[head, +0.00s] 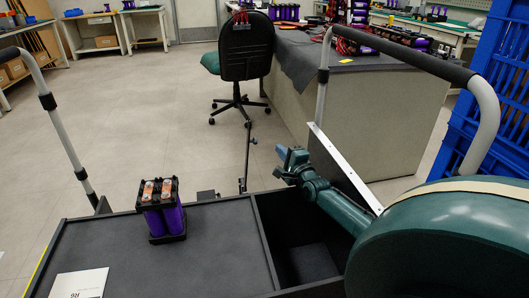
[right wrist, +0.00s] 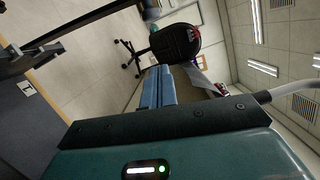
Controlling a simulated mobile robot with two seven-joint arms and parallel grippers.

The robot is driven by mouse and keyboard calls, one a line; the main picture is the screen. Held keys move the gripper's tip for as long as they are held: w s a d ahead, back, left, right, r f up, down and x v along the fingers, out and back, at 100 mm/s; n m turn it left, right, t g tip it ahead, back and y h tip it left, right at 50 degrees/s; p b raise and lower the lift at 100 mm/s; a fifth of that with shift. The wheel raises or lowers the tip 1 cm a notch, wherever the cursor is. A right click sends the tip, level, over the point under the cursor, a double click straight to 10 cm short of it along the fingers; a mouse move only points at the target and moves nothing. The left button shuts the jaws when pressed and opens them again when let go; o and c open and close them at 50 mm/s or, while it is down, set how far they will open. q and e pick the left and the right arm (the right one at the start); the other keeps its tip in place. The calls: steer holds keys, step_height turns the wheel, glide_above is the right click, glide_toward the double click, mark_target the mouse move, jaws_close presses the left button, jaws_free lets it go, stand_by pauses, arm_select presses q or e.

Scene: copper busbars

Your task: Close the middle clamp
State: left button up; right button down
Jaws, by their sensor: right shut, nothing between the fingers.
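A block of purple cells (head: 164,220) in a black frame, with copper-coloured strips on top, stands upright on the dark cart top. My right gripper (head: 287,158) is beyond the cart's far edge, to the right of the block and well apart from it. In the right wrist view its blue fingers (right wrist: 160,87) are together with nothing between them. My left gripper is in neither view.
A card (head: 79,284) lies on the cart top (head: 222,245), beside an open dark bin (head: 310,262). A thin black upright (head: 246,160) stands past the far edge. An office chair (head: 244,50), a cloth-covered bench (head: 350,110) and blue crates (head: 495,90) are beyond. The left floor is open.

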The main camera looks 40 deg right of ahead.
arm_select(q)
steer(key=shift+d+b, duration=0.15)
steer(key=shift+b, duration=0.25)
arm_select(e)
steer(key=w, duration=0.1)
steer(key=w+a, duration=0.1)
steer(key=w, duration=0.1)
steer(key=w+a, duration=0.1)
steer(key=w, duration=0.1)
steer(key=shift+w+a+r, duration=0.15)
steer(key=shift+a+r, duration=0.1)
steer(key=shift+r, duration=0.15)
arm_select(q)
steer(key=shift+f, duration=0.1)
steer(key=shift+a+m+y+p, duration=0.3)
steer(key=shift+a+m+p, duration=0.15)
steer(key=shift+p, duration=2.1)
arm_select(e)
steer(key=w+a+f+n+g, duration=0.1)
steer(key=w+a+n, duration=0.3)
steer(key=a, duration=0.5)
steer(key=w+a+f+n+g, duration=0.1)
steer(key=w+a+f+n, duration=0.2)
steer(key=w+a, duration=0.3)
steer(key=shift+a+n, duration=0.7)
steer(key=shift+a, duration=0.9)
